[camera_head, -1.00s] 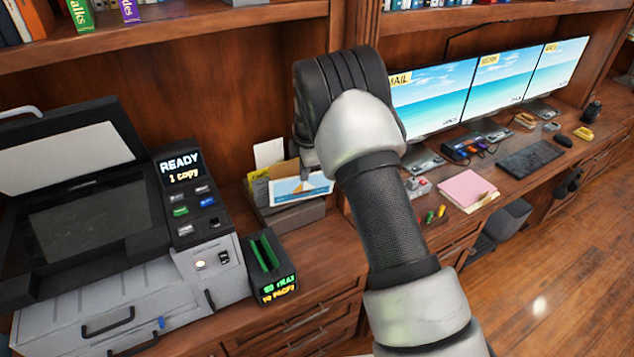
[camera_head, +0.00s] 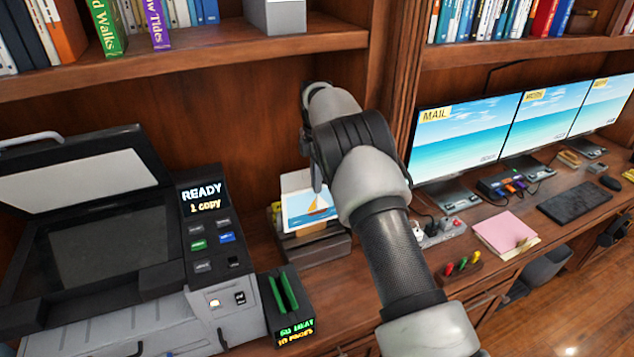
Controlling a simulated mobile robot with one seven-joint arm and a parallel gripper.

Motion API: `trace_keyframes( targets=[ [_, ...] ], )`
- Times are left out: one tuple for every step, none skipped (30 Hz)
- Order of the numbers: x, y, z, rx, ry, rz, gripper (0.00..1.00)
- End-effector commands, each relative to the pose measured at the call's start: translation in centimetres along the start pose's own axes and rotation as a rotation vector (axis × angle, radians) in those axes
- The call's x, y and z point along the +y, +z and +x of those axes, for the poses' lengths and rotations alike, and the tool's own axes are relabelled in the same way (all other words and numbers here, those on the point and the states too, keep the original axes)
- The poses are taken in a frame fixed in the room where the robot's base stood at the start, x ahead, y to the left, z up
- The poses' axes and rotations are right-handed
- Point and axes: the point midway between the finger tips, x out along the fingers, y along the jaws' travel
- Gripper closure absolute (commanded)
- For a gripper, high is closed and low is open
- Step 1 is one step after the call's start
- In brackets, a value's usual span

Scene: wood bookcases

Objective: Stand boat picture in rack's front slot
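The boat picture (camera_head: 309,211), a small card with an orange-sailed boat on blue water, stands nearly upright at the front of the dark desk rack (camera_head: 322,250). Its lower edge is at the rack, but I cannot tell whether it is fully seated in the front slot. A plain white card (camera_head: 292,181) stands behind it, and a yellow item shows at the left. My gripper (camera_head: 317,178) is at the picture's top edge, mostly hidden behind my own arm. One grey finger shows; whether it grips the picture is unclear.
A copier (camera_head: 90,235) with its lid raised stands left of the rack. A small black box with green slots (camera_head: 287,305) stands in front. My arm crosses right of the rack; monitors (camera_head: 462,135) and a power strip (camera_head: 440,232) are beyond it. A shelf (camera_head: 200,70) runs above.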

Motion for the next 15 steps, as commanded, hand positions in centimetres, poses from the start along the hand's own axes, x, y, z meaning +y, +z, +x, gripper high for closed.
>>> trace_keyframes(
  targets=[
    [0.0,0.0,-0.2,0.003,0.001,0.001,1.0],
    [0.0,0.0,-0.1,0.003,0.001,0.001,1.0],
    [0.0,0.0,0.2,0.002,0.0,0.001,1.0],
    [0.0,0.0,0.4,0.002,0.0,0.001,1.0],
    [0.0,0.0,0.6,0.002,0.0,0.001,1.0],
    [0.0,0.0,0.8,0.002,0.0,0.001,1.0],
    [0.0,0.0,1.1,0.002,0.0,0.001,1.0],
    [0.0,0.0,1.3,0.002,0.0,0.001,1.0],
    [0.0,0.0,1.7,0.001,0.0,0.0,1.0],
    [0.0,0.0,1.9,0.002,0.0,0.0,1.0],
    [0.0,0.0,2.2,0.002,0.0,0.0,1.0],
    [0.0,0.0,2.6,0.002,0.0,0.0,1.0],
    [0.0,0.0,2.9,0.002,0.0,0.0,1.0],
    [0.0,0.0,3.2,0.003,0.0,0.0,1.0],
    [0.0,0.0,3.6,0.003,0.0,0.001,1.0]
  ],
)
